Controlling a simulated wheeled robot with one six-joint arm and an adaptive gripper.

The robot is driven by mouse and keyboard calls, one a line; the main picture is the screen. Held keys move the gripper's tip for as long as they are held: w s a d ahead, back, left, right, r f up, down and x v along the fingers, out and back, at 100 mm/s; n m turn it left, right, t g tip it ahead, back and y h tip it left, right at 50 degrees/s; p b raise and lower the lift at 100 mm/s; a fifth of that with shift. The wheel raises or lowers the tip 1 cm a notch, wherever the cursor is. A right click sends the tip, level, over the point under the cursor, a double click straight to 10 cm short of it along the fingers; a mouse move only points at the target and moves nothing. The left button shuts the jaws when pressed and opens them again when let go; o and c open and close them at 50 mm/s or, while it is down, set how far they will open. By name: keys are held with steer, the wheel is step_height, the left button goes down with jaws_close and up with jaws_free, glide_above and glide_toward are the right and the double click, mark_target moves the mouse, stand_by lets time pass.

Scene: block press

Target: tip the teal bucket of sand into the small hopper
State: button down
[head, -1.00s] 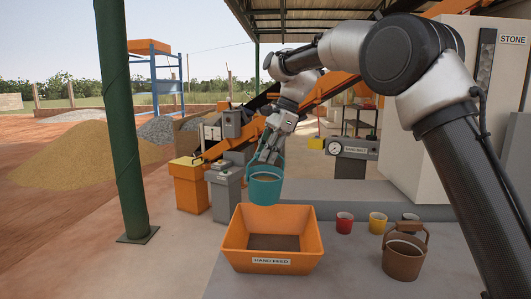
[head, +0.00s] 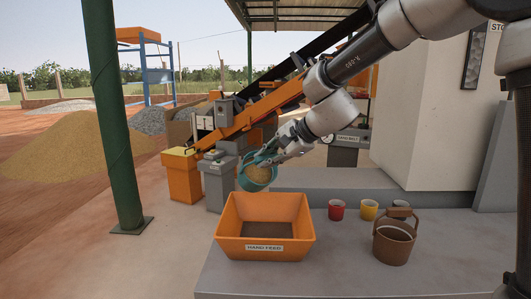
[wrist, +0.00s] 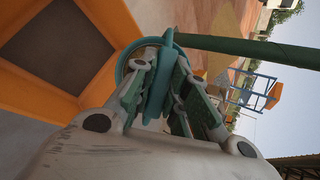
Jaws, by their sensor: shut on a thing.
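The teal bucket (head: 246,180) hangs in the air just above and behind the far rim of the small hopper. It is tilted, its mouth turned toward the head camera, with tan sand (head: 260,174) showing inside. My gripper (head: 270,156) is shut on the bucket at its upper side. In the wrist view my gripper (wrist: 165,85) has its fingers closed around a teal part, with a curved teal rim or handle (wrist: 124,62) beside them. The small hopper (head: 228,238) is an orange open box labelled HAND FEED. Its dark floor shows no clear sand. It also shows in the wrist view (wrist: 112,22).
Right of the hopper stand a red cup (head: 336,210), a yellow cup (head: 369,210) and a brown bucket (head: 393,247) with a raised handle. A green post (head: 113,130) stands at left. Orange-and-grey machinery (head: 183,177) is behind the bucket.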

steer(key=s+d+f+n+t+y, duration=0.3)
steer(key=s+f+t+y, duration=0.2)
steer(key=f, duration=0.4)
steer(key=shift+s+t+y, duration=0.2)
steer(key=shift+t+y, duration=0.5)
steer(key=shift+t, duration=0.1)
stand_by(1.5)
